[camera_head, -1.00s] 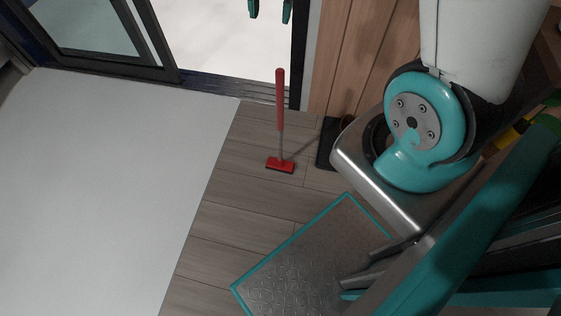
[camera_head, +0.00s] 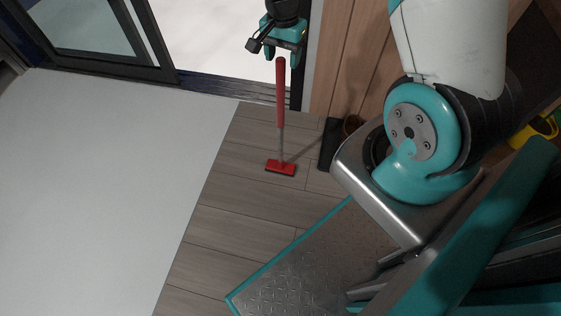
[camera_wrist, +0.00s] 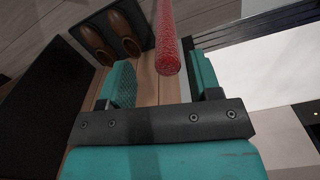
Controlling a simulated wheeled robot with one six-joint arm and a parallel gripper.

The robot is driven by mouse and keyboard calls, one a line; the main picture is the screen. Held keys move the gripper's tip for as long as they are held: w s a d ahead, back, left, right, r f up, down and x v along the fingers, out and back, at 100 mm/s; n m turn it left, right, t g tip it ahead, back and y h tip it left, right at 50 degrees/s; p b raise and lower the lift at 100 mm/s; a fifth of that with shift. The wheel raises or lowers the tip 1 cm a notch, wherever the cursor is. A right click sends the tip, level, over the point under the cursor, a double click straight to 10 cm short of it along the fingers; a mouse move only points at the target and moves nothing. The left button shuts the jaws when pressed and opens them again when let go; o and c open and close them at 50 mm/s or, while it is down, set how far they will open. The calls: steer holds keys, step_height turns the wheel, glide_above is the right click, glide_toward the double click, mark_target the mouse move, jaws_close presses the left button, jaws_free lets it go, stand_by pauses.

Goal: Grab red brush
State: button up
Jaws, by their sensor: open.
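The red brush (camera_head: 281,105) stands upright on the wooden floor in the head view, its red handle up and its red head (camera_head: 281,167) on the planks. My gripper (camera_head: 281,57) is open around the top of the handle in that view, its teal fingers pointing down. In the wrist view the red handle (camera_wrist: 167,40) lies between the two teal fingers of my gripper (camera_wrist: 160,80), nearer the right finger. I cannot tell whether a finger touches it. The brush head is out of the wrist view.
A dark mat (camera_head: 329,145) with brown shoes (camera_wrist: 110,38) lies right of the brush, by the wood-panelled wall (camera_head: 345,60). A white runner (camera_head: 110,190) covers the floor at left. A sliding glass door (camera_head: 85,25) and its sill are behind. A yellow object (camera_head: 535,130) is at far right.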

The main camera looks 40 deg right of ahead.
mark_target(280, 70)
steer(key=f, duration=0.1)
steer(key=f+b, duration=0.1)
steer(key=f, duration=0.1)
steer(key=f+b, duration=0.1)
steer(key=f, duration=0.1)
steer(key=shift+w+a+f, duration=0.1)
steer(key=shift+w, duration=0.25)
jaws_close()
